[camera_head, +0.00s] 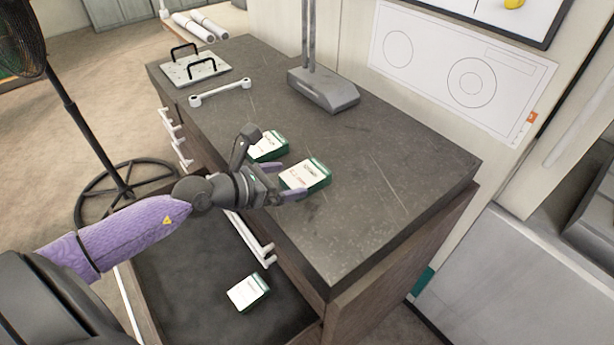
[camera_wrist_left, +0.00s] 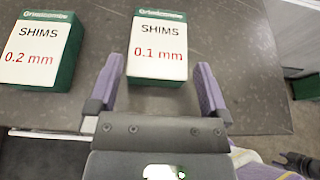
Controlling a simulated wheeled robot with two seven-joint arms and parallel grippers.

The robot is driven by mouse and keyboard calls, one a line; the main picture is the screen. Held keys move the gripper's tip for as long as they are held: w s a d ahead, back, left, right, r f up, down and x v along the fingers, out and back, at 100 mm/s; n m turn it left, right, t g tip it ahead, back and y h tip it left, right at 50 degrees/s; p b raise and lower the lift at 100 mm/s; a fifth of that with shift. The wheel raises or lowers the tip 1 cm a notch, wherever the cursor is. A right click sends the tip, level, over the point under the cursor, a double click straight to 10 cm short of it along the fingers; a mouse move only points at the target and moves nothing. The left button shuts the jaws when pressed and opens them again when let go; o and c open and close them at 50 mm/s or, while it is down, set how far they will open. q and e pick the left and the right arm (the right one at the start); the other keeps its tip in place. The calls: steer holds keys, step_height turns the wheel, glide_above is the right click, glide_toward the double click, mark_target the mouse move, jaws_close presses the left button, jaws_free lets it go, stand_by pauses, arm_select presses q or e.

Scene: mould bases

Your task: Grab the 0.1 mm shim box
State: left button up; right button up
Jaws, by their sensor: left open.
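The 0.1 mm shim box (camera_wrist_left: 157,48), white on top with green sides, lies on the dark worktop. In the head view it is the nearer of two boxes on the worktop (camera_head: 306,175). My left gripper (camera_wrist_left: 155,85) is open, with its purple fingers on either side of the box's near end. My right gripper is not clearly in the head view.
An open drawer (camera_head: 190,262) below holds another white and green box (camera_head: 248,292). A grey stand (camera_head: 322,90), a white wrench-like bar (camera_head: 220,92) and a plate with black handles (camera_head: 197,69) are further back. The worktop's right part is clear.

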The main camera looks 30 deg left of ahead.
mark_target(299, 177)
arm_select(q)
steer(key=b+x, duration=0.1)
steer(key=x, duration=0.3)
steer(key=shift+w+f, duration=0.2)
steer(key=shift+w, duration=0.05)
steer(key=shift+r, duration=0.15)
steer(key=c, duration=1.1)
